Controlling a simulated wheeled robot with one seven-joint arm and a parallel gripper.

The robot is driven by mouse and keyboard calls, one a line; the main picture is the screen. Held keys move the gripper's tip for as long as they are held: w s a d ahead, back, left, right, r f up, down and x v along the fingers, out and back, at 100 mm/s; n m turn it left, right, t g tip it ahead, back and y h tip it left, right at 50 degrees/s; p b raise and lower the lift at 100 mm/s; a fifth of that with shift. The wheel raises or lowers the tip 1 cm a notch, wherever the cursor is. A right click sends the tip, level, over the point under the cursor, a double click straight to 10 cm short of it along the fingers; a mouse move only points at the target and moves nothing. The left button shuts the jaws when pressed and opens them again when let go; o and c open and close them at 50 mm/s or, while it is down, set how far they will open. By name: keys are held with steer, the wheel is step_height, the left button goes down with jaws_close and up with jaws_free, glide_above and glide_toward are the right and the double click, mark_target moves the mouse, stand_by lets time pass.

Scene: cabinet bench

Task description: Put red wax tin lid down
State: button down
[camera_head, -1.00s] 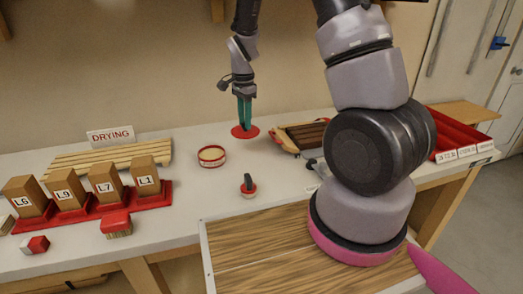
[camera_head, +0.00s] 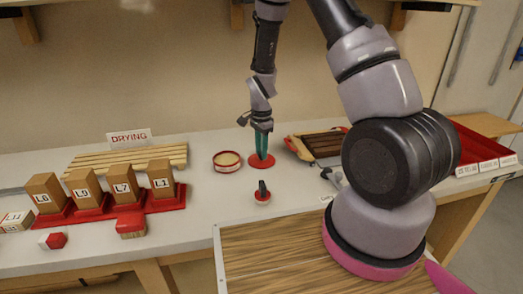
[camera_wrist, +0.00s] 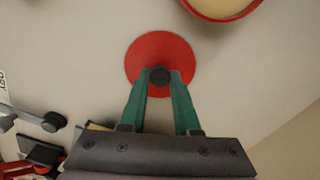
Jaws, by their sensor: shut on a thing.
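The round red wax tin lid (camera_head: 255,164) is low over the bench or on it, just right of the open wax tin (camera_head: 227,161). I cannot tell whether it touches the surface. The tin is red with pale wax inside, and its edge shows at the top of the wrist view (camera_wrist: 222,8). My gripper (camera_head: 262,154) points down with its green fingers shut on the lid's dark central knob. The lid (camera_wrist: 158,45) looks flat in the wrist view, with the fingertips at its near side.
A small dark-handled tool (camera_head: 262,193) stands in front of the lid. Labelled brown blocks stand in a red rack (camera_head: 93,209) at left, before a slatted drying rack (camera_head: 90,160). Bare bench surrounds the lid.

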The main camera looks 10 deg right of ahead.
steer(key=c, duration=0.6)
jaws_free()
steer(key=shift+f, duration=0.1)
steer(key=shift+c, duration=0.2)
step_height(320, 180, up, 22)
steer(key=s+d+r+n+t+y, duration=0.1)
steer(key=s+d+n, duration=0.1)
steer(key=s, duration=0.1)
steer(key=s+d+r+n+t, duration=0.2)
steer(key=s+r+n+t, duration=0.1)
steer(key=s+r, duration=0.5)
steer(key=s+d+r+n+t+y, duration=0.1)
steer(key=s+r+n+t, duration=0.2)
steer(key=s+r, duration=0.5)
steer(key=s+n, duration=0.1)
steer(key=s, duration=0.2)
steer(key=shift+s+d+r+n, duration=0.2)
steer(key=shift+d+r+n, duration=0.1)
steer(key=shift+d+r, duration=0.1)
